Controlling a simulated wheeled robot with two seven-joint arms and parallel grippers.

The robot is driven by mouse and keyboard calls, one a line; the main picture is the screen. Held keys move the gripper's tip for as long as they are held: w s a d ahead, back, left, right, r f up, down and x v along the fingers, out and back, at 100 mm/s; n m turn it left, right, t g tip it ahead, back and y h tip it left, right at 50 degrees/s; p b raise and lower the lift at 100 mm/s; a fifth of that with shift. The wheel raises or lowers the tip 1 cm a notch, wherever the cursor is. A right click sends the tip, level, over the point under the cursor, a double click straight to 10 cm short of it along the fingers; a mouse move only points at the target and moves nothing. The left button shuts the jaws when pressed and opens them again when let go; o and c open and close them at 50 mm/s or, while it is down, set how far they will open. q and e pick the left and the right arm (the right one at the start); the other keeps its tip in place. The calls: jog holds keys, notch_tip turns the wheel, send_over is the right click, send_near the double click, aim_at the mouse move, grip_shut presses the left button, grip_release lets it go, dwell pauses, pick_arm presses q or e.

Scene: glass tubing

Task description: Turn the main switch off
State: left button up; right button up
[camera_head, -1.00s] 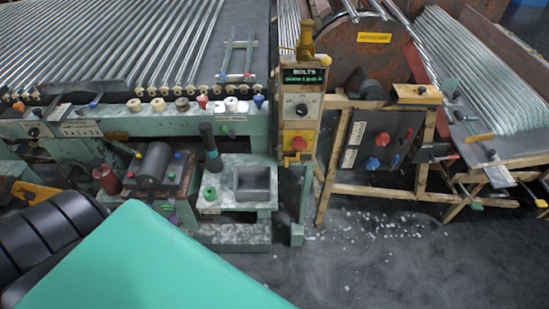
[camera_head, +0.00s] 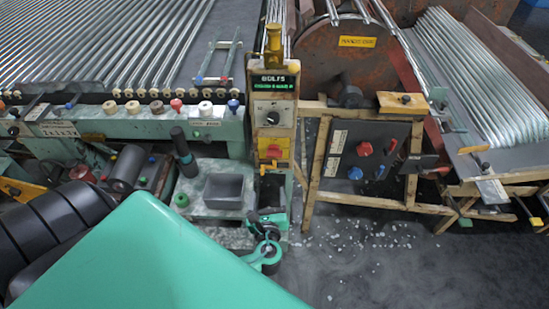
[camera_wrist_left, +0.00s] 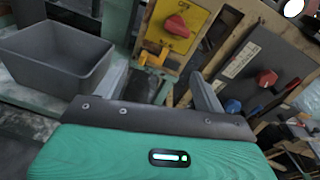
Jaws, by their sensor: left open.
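A red rotary switch (camera_head: 273,151) sits on a yellow plate low on the upright control post, and I take it to be the main switch. It shows larger in the left wrist view (camera_wrist_left: 177,26), straight ahead of the fingers. My left gripper (camera_head: 265,226) is open and empty, below and in front of the yellow plate, apart from the switch. In the left wrist view its two fingers (camera_wrist_left: 160,88) stand wide apart below the switch. The switch's label is too small to read. My right gripper is not in view.
A grey bin (camera_head: 224,191) stands just left of my left gripper. A dark panel (camera_head: 350,165) with red and blue knobs sits in a wooden frame to the right. A black knob (camera_head: 271,118) is above the yellow plate. White fragments lie on the floor.

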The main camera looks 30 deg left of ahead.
aim_at(274, 157)
pick_arm(q)
jog(key=w+a+m+p, duration=0.1)
jog(key=w+a, duration=0.1)
jog(key=w, duration=0.2)
jog(key=w+a+r+m+t+p, duration=0.1)
jog(key=w+a, duration=0.1)
jog(key=w, duration=0.2)
jog(key=w+a, duration=0.2)
jog(key=w, duration=0.2)
jog(key=shift+w+a+r+m+p, duration=0.1)
jog(key=shift+w+r+m+p, duration=0.25)
jog(key=shift+w+m+p, duration=0.05)
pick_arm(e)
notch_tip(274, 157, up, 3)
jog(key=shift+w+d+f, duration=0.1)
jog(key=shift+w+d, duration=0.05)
pick_arm(q)
jog(key=shift+c, duration=0.2)
jog(key=c, duration=0.9)
jog(key=shift+c, duration=0.2)
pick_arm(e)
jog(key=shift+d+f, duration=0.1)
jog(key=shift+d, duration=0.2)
